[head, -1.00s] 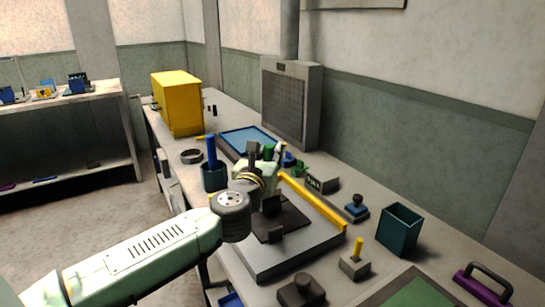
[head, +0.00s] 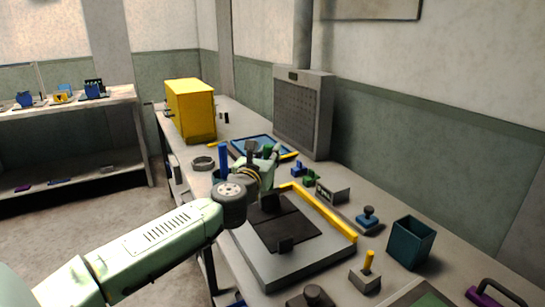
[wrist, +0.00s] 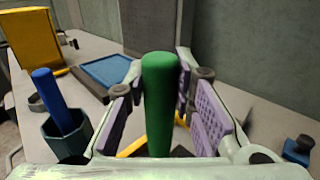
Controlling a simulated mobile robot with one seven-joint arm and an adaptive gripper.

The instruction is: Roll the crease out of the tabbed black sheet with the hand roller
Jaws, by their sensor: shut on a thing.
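The black sheet (head: 293,228) lies on a grey slab (head: 265,268), with a dark tab or block (head: 286,243) at its near side. A faint line crosses the sheet. My gripper (head: 266,158) is above the far left end of the slab. In the wrist view my gripper (wrist: 160,112) is shut on an upright green handle (wrist: 160,95), held between its purple pads. I take this to be the hand roller's handle; its lower end is hidden. A dark piece (head: 270,202) shows below the gripper; I cannot tell whether it is the roller or another tab.
A yellow rail (head: 325,215) edges the slab's right side. A teal cup with a blue stick (wrist: 44,95) stands left of the gripper. Beyond are a blue-bottomed tray (wrist: 108,70) and a yellow cabinet (head: 192,110). A blue stamp (head: 369,218) and teal bin (head: 410,243) stand right.

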